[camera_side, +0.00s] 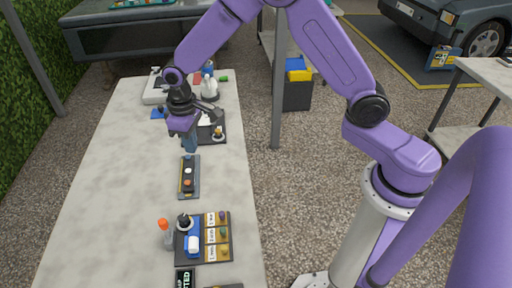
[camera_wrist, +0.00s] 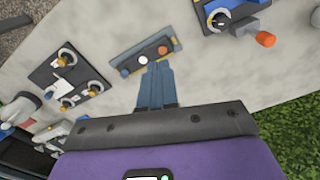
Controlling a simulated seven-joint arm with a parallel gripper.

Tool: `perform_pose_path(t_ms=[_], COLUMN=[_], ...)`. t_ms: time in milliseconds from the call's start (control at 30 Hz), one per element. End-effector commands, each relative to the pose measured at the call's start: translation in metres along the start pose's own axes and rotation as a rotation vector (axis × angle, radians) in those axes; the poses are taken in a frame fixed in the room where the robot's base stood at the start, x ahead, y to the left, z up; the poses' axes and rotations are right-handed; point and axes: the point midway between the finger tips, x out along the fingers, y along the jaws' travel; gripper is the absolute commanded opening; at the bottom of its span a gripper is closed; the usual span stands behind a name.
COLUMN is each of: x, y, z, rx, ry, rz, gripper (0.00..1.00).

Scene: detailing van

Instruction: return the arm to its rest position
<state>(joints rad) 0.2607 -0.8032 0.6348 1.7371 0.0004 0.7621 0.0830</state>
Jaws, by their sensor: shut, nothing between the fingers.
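My purple arm reaches over the pale worktop (camera_side: 110,190) from the right in the side view. My gripper (camera_side: 190,149) points down over the worktop, just beyond a narrow dark tray (camera_side: 189,190) with several small round pieces. In the wrist view my gripper (camera_wrist: 156,70) has its two blue-grey fingers together with nothing between them. The fingertips overlap the near edge of the narrow tray (camera_wrist: 128,54) in that view; I cannot tell their height above it.
Another dark tray (camera_side: 222,124) and a white spray bottle (camera_side: 209,88) stand farther back. A grey post (camera_side: 277,95) rises beside the worktop. The left part of the worktop is clear.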

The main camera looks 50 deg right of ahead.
Motion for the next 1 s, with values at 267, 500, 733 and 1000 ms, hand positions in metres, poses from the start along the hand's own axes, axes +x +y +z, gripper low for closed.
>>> perform_pose_path(t_ms=[267, 500, 733, 1000], x=[-0.061, -0.093, -0.107, -0.108], y=[-0.034, -0.046, -0.041, -0.031], z=[0.091, 0.183, 0.270, 0.325], rx=[-0.199, -0.368, -0.525, -0.629], ry=[0.011, 0.016, 0.021, 0.022], rz=[-0.003, -0.007, -0.010, -0.013], gripper=[0.00, 0.00, 0.00, 0.00])
